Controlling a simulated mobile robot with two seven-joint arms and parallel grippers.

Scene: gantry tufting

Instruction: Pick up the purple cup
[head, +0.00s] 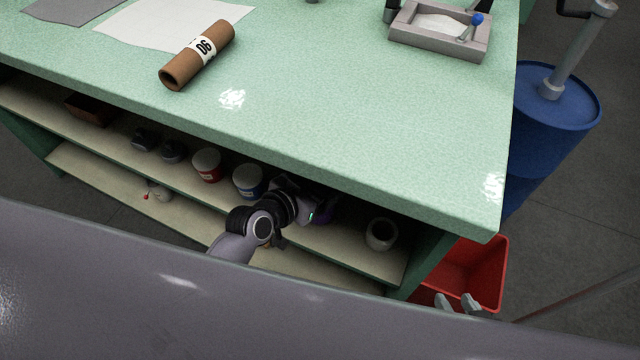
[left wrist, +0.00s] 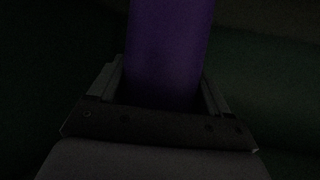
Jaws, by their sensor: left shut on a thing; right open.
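The purple cup (left wrist: 170,45) fills the upper middle of the left wrist view, between the two fingers of my left gripper (left wrist: 165,82), which is shut on it. In the head view my left arm reaches under the tabletop to the upper shelf, and the gripper (head: 306,203) is dark there. Only a small purple patch of the cup (head: 326,213) shows beside it; whether the cup touches the shelf cannot be told. My right gripper (head: 457,303) is open and empty at the lower right, in front of the red bin.
On the upper shelf (head: 345,248), a blue-and-white tin (head: 248,180) and a red-and-white tin (head: 207,165) stand left of my left gripper, and a pale round pot (head: 381,234) stands right. The green tabletop (head: 330,120) overhangs. A red bin (head: 478,268) and blue drum (head: 550,130) stand right.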

